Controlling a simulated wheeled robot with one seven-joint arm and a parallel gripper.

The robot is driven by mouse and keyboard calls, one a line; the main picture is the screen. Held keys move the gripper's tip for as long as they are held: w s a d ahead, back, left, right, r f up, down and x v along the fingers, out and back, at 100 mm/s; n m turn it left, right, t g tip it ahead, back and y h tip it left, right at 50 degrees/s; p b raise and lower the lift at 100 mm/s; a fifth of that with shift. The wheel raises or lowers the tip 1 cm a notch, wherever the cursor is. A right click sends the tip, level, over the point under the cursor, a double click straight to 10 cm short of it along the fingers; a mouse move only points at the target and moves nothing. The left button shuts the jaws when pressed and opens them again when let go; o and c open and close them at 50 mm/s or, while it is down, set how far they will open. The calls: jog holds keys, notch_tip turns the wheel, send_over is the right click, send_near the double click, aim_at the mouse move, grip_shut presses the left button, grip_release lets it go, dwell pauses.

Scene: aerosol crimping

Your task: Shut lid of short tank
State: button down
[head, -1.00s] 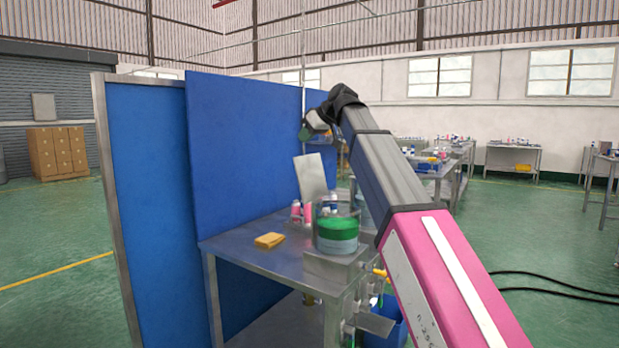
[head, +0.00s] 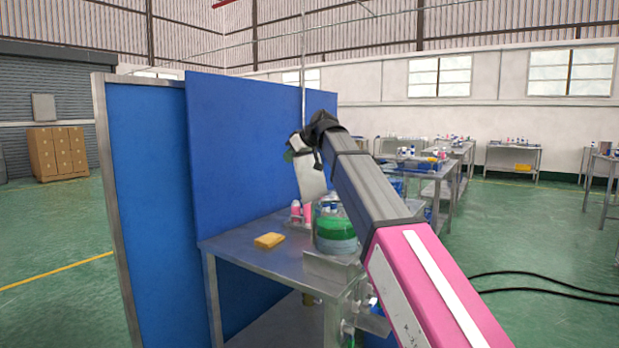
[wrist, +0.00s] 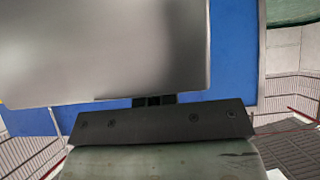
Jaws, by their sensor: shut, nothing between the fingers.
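A pale grey lid panel (head: 311,183) stands raised and tilted behind the round clear tank with green contents (head: 336,228) in the head view; I take this as the short tank, but my arm partly covers it. A flat grey plate, apparently the same lid (wrist: 110,45), fills the upper left of the wrist view. My gripper (head: 298,146) is above the tank near the upper edge of the panel. In the wrist view its shut, empty fingertips (wrist: 153,100) are at the plate's lower edge; I cannot tell whether they touch.
The steel table (head: 245,247) carries a yellow sponge (head: 269,240) and pink bottles (head: 296,211) left of the tank. A blue partition (head: 240,140) closes off the back and left. Other tables (head: 430,172) stand behind on the right. Black cables (head: 540,289) lie on the floor.

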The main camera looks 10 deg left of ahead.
jog(key=shift+s+d+f, duration=0.2)
jog(key=shift+f, duration=0.45)
jog(key=shift+s+d+f, duration=0.1)
jog(key=shift+s+d, duration=0.45)
jog(key=shift+d, duration=0.55)
jog(key=shift+s+d+f, duration=0.1)
jog(key=shift+s+d, duration=0.4)
jog(key=shift+d, duration=0.55)
jog(key=shift+s+d+f, duration=0.1)
jog(key=shift+s+d, duration=0.45)
jog(key=shift+d, duration=0.55)
send_near(302, 170)
jog(key=shift+w+d+r, duration=0.1)
jog(key=shift+w+r, duration=0.05)
jog(key=shift+r, duration=0.25)
jog(key=shift+w+d+r, duration=0.1)
jog(key=shift+w+r, duration=0.05)
jog(key=shift+r, duration=0.3)
